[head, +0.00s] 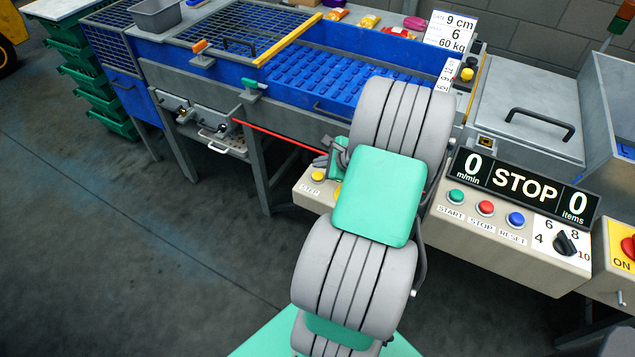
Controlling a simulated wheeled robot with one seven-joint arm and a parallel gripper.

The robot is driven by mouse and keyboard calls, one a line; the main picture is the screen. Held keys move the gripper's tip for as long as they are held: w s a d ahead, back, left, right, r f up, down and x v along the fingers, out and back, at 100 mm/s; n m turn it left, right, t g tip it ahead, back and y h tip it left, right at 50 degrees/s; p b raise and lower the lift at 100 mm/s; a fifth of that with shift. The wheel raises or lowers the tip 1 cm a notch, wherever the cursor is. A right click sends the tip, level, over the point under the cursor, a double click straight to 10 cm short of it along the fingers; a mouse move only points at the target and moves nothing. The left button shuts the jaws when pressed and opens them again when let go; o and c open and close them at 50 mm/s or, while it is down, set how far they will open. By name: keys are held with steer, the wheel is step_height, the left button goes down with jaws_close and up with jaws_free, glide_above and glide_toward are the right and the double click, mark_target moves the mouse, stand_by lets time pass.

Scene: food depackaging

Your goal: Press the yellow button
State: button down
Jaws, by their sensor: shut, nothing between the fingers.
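A round yellow button (318,177) sits on the beige control box (309,192), above a label that seems to read STEP. My gripper (323,163) is shut and empty. It is just above and right of the yellow button in the picture, seen small and partly behind my arm. I cannot tell whether it touches the button. My arm hides the middle of the control box. Another yellow knob or button (467,74) is on the machine's right post.
Green START (456,196), red STOP (485,208) and blue RESET (516,219) buttons sit right of my arm, with a black dial (565,243). The display (522,184) reads STOP. The blue conveyor (335,80) is behind. Open floor (130,230) lies left.

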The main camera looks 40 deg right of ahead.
mark_target(314, 172)
steer(key=shift+f, duration=0.9)
stand_by(1.3)
steer(key=shift+f+b, duration=0.35)
steer(key=shift+f, duration=0.1)
steer(key=shift+f+b, duration=0.3)
steer(key=shift+f, duration=0.25)
stand_by(0.4)
steer(key=shift+r, duration=0.15)
steer(key=shift+r+p, duration=0.85)
steer(key=shift+p, duration=0.1)
step_height(314, 172, up, 5)
steer(key=p, duration=0.4)
steer(key=shift+p, duration=0.35)
